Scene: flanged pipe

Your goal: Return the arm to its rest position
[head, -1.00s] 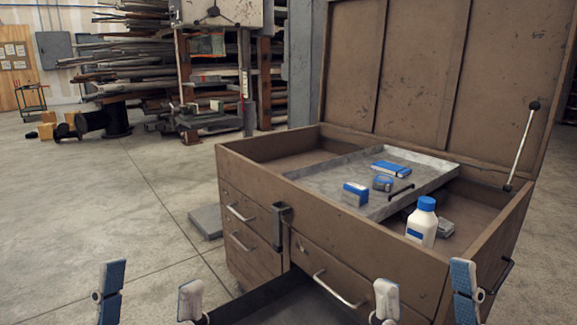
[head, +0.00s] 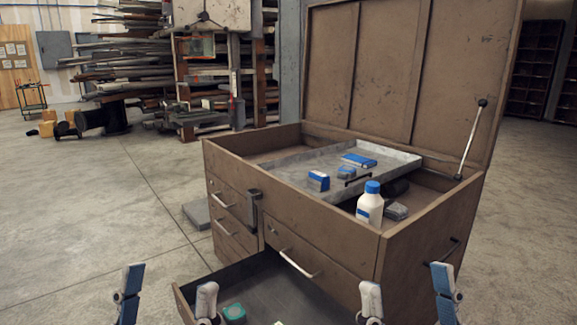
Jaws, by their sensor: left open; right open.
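My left gripper (head: 168,292) is at the bottom edge, left of centre, with its two fingers apart and nothing between them. My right gripper (head: 407,292) is at the bottom edge, right of centre, also open and empty. The rest of both arms is out of the picture. The brown tool chest (head: 325,243) stands ahead with its lid up. Its lower drawer (head: 196,287) is pulled out, with the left gripper's inner finger showing in front of it. Whether the grippers touch anything cannot be told.
A grey tray (head: 400,161) in the chest holds blue-and-white boxes (head: 318,181) and a tape roll. A white bottle with a blue cap (head: 370,207) stands beside it. A teal item (head: 234,313) lies in the drawer. Open floor (head: 80,220) lies to the left.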

